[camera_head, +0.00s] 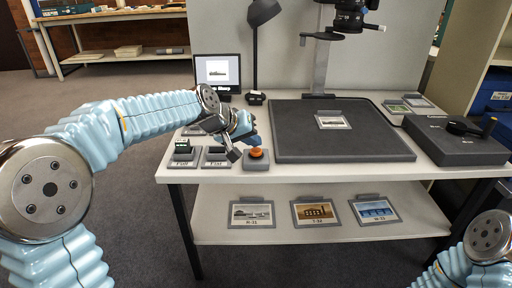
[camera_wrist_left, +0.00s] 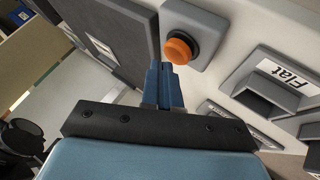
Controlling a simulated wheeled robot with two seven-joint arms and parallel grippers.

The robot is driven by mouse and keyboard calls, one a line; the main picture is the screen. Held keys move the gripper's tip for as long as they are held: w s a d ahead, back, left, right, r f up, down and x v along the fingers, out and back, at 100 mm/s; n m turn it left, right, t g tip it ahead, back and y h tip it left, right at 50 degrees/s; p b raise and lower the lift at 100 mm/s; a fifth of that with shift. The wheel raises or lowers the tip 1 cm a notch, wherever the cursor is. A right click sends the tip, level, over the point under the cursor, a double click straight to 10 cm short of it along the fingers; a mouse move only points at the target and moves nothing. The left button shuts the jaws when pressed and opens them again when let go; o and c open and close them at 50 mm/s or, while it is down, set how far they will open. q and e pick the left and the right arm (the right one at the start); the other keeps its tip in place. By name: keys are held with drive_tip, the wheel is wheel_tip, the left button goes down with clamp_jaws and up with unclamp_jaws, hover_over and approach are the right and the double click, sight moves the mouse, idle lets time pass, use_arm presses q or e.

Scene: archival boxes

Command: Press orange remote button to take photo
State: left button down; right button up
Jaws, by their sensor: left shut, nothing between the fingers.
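The orange button (camera_head: 256,153) sits on a small grey box (camera_head: 256,164) near the front edge of the white table. My left gripper (camera_head: 234,154) is shut and empty, just left of the button in the head view. In the left wrist view the orange button (camera_wrist_left: 179,50) shows just beyond the closed fingertips (camera_wrist_left: 162,68), apart from them as far as I can tell. A camera (camera_head: 350,18) on a column hangs over a dark grey board (camera_head: 345,145). A photo card (camera_head: 333,120) lies on that board. My right gripper is out of view; only part of my right arm shows.
Small holders labelled "Flat" (camera_head: 216,157) and another (camera_head: 182,158) stand left of the button. A grey box (camera_head: 455,142) is at the right. Several picture cards lie on the lower shelf (camera_head: 280,229).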

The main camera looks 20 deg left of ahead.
sight(253, 151)
use_arm(q)
drive_tip(key=shift+r, duration=0.3)
wheel_tip(253, 151, up, 5)
drive_tip(key=p, duration=0.4)
drive_tip(key=shift+p, duration=0.3)
idle(0.4)
